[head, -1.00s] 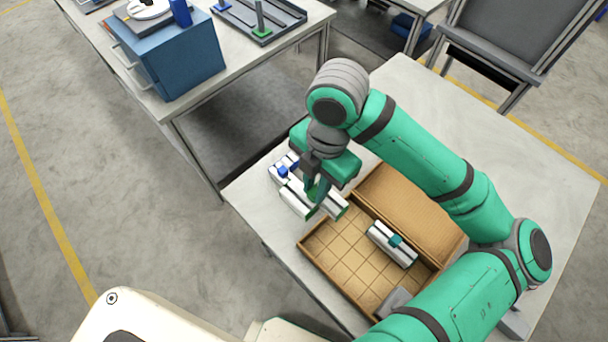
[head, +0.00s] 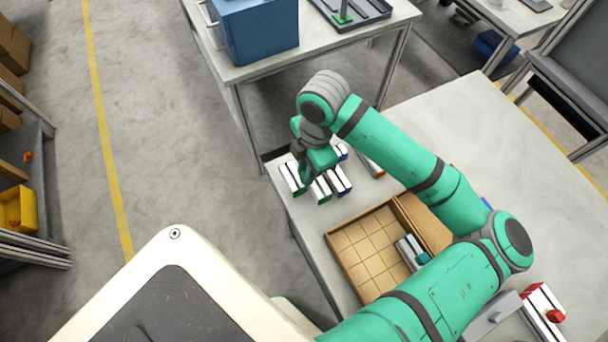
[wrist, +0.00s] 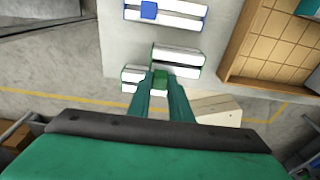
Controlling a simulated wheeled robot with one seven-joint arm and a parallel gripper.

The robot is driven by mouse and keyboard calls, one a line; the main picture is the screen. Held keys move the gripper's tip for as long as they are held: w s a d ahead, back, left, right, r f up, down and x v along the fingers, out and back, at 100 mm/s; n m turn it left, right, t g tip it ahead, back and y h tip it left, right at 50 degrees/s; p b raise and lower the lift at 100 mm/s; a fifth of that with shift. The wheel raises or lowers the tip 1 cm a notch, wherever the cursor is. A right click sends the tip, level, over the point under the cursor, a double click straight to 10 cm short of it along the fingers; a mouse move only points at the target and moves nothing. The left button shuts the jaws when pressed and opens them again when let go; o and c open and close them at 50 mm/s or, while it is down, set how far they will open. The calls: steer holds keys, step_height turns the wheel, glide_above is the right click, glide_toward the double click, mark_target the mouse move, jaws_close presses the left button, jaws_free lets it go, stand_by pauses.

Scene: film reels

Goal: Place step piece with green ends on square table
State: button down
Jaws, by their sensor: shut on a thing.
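My gripper (head: 306,172) is shut on the green block of a white step piece with green ends (head: 291,178). The held piece also shows in the wrist view (wrist: 133,76), partly hidden behind my fingers (wrist: 161,84). Another white piece with green ends (head: 321,188) lies close to its right. A white piece with blue parts (head: 342,182) is just beyond that. The pale table (head: 440,130) carries these pieces. The held piece is at or past the table's left edge; I cannot tell whether it touches the top.
A wooden tray with square compartments (head: 350,255) stands on the same table, with a white and teal piece (head: 411,250) in it. A red and white piece (head: 542,310) lies at the near right. Another table (head: 245,72) holds a blue cabinet (head: 262,32). Floor is open on the left.

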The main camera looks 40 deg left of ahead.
steer(key=shift+a+f, duration=0.35)
steer(key=shift+f, duration=1.6)
steer(key=shift+f, duration=0.15)
steer(key=c, duration=1.6)
jaws_free()
steer(key=r, duration=0.4)
steer(key=w+r, duration=0.1)
steer(key=r, duration=0.7)
steer(key=shift+w+d+r, duration=0.1)
steer(key=shift+w+d, duration=0.05)
steer(key=shift+d, duration=0.1)
